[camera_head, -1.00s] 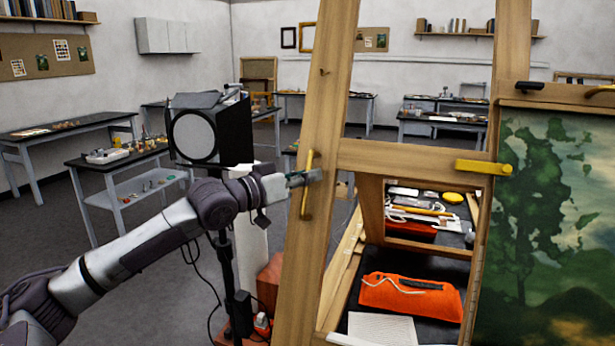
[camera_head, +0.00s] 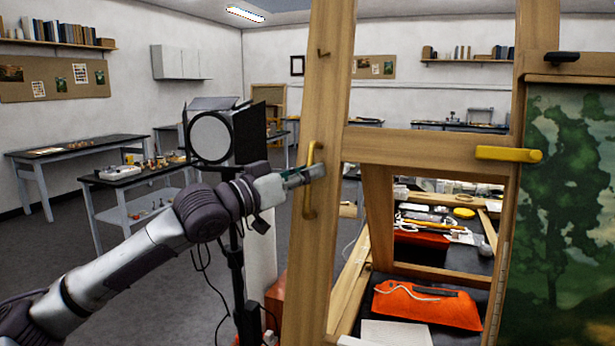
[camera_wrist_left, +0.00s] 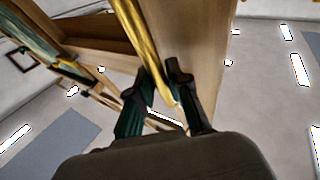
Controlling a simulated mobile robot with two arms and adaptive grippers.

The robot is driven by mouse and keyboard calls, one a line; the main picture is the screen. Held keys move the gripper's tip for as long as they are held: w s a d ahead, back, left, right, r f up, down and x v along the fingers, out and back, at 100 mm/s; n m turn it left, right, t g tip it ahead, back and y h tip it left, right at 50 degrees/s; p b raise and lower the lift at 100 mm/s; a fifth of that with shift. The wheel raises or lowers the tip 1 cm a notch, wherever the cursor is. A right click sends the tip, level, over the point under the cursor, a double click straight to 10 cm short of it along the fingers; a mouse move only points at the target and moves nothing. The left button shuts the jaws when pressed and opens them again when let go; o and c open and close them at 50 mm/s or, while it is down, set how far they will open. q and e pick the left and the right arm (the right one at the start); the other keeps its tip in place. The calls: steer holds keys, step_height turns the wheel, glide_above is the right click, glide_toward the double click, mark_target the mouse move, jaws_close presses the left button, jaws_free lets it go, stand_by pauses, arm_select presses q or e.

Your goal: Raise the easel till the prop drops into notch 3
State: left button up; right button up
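The wooden easel (camera_head: 322,110) fills the middle and right of the head view, with a crossbar (camera_head: 420,146) and a green landscape painting (camera_head: 565,200). A brass handle (camera_head: 310,200) stands upright on its left post. My left gripper (camera_head: 312,172) is at this handle. In the left wrist view, its dark fingers (camera_wrist_left: 166,84) lie on either side of the handle (camera_wrist_left: 138,32) and look closed on it. A slanting wooden bar (camera_head: 380,215) shows behind the crossbar. I cannot make out the prop's seat or the notches. My right gripper is not in view.
Behind the easel frame, a dark surface holds an orange pouch (camera_head: 430,304), pale paper (camera_head: 398,332) and small tools. A black studio lamp (camera_head: 212,137) on a stand is close behind my left arm. Grey tables (camera_head: 75,145) stand farther back; grey floor lies between.

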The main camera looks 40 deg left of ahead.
arm_select(q)
steer(key=shift+o, duration=1.4)
steer(key=shift+s+d+r, duration=0.1)
steer(key=shift+s+r, duration=0.1)
steer(key=shift+s, duration=0.1)
steer(key=shift+w+f, duration=0.1)
steer(key=shift+v, duration=3.8)
